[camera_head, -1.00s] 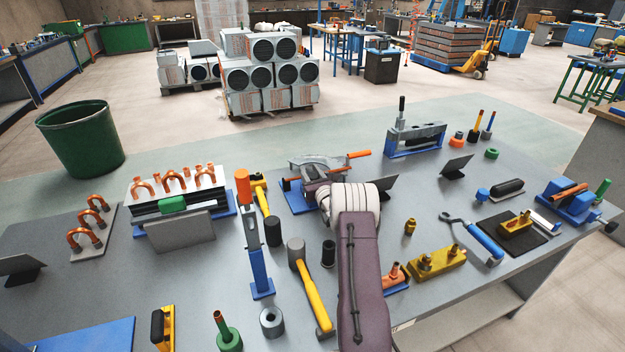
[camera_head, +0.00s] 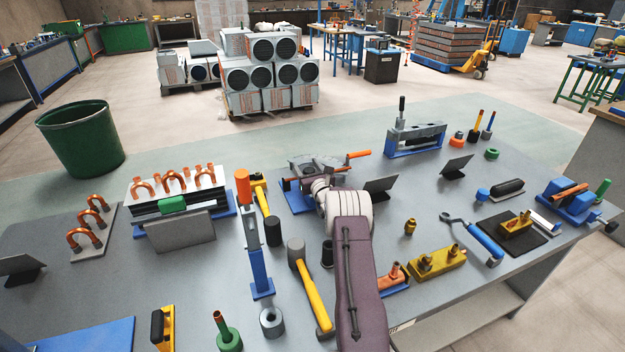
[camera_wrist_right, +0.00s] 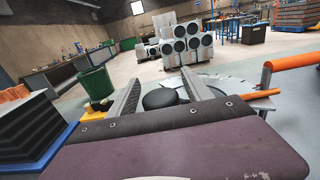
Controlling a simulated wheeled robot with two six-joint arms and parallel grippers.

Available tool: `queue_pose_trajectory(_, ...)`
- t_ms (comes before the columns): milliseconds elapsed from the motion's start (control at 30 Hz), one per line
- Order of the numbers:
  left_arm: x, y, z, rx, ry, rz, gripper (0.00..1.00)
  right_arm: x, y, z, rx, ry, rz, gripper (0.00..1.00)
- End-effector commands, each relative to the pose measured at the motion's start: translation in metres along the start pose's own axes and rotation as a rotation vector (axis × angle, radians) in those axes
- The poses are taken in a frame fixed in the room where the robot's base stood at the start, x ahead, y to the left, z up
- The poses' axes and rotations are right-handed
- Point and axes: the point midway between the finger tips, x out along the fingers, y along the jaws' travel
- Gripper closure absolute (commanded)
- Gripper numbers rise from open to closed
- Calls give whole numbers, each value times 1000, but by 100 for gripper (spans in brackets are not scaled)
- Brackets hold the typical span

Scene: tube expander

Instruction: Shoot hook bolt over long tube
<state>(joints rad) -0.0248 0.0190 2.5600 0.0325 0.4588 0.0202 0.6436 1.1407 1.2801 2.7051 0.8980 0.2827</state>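I cannot tell for sure which thing is the hook bolt or the long tube. A thin copper-coloured rod (camera_head: 312,173) lies across the grey bender-like tool (camera_head: 318,160) on a blue base; the rod also shows in the right wrist view (camera_wrist_right: 258,94). A blue-handled tool with a hooked grey end (camera_head: 474,234) lies at the right. My right gripper (camera_wrist_right: 161,78) is open, its grey fingers apart at the near side of the bender. A round black part (camera_wrist_right: 160,99) shows between the fingers; contact cannot be told. My left gripper is not in view.
A rack with copper bends (camera_head: 178,190) is farther left. Brass blocks (camera_head: 440,262) lie right of the arm.

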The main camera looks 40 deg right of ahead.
Motion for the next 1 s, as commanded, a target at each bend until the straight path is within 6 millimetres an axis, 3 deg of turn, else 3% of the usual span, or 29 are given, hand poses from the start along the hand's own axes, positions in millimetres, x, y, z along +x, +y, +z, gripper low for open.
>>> queue_pose_trajectory(267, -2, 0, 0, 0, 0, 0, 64, -4, 0, 1, 0, 1, -1, 42)
queue_pose_trajectory(1000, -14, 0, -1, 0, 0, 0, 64, -70, 0, 1, -1, 0, -1, 42)
